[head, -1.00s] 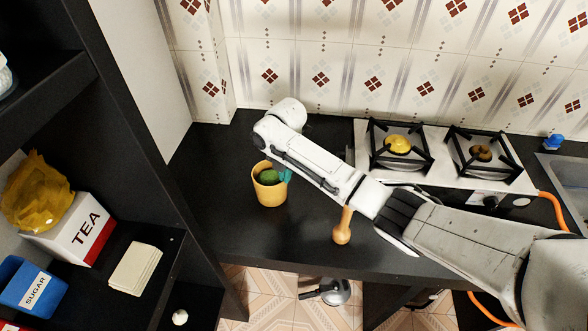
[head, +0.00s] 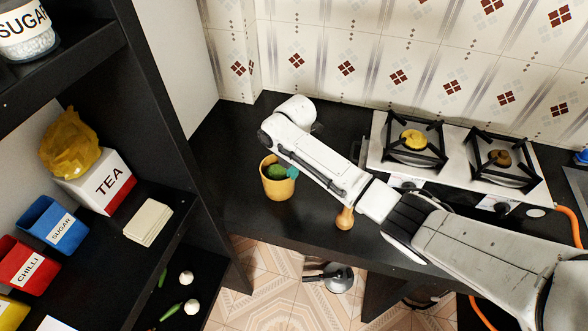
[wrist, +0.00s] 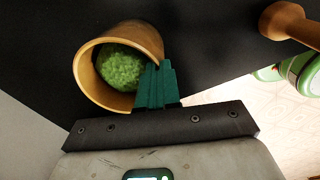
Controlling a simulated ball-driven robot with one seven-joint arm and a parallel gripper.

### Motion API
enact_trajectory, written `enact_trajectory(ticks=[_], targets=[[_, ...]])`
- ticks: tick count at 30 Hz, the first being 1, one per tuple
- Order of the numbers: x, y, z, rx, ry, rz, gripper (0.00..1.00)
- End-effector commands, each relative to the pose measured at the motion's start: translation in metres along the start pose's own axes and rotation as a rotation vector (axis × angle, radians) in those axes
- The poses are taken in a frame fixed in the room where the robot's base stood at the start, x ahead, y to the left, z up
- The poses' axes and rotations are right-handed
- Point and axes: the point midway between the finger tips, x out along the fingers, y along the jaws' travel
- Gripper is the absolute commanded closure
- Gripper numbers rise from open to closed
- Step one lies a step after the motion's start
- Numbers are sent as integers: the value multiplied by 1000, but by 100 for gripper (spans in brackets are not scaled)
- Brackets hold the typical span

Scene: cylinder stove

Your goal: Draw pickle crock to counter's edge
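The pickle crock (head: 270,189) is a yellow-orange pot with a green, bumpy content, upright on the dark counter (head: 238,188). In the wrist view the crock (wrist: 153,39) shows with its mouth towards the camera. My gripper (head: 292,173) reaches down to the crock's right rim, and its teal fingers (wrist: 157,86) are close together there. They appear shut on the rim, with part of the wall hidden between them. The counter's front edge (head: 290,244) lies a short way in front of the crock, with bare counter between.
A wooden pestle-like object (head: 345,219) stands near the edge, right of the crock, partly behind my arm. The stove (head: 455,162) is at the right. A dark shelf unit (head: 150,95) with boxes and tins stands at the left. A pan (head: 338,277) is below the counter.

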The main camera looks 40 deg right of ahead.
Motion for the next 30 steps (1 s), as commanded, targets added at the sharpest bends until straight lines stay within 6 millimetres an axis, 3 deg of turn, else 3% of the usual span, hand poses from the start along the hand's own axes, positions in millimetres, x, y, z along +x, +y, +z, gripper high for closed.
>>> enact_trajectory(ticks=[1, 10, 20, 23, 30], targets=[[0, 0, -1, -2, 1, 0, 100], [0, 0, 0, -1, 0, 0, 69], [-4, 0, 0, -1, 0, 1, 68], [-14, 1, 0, -1, 0, 4, 68], [-59, 1, 0, -2, -2, 5, 68]])
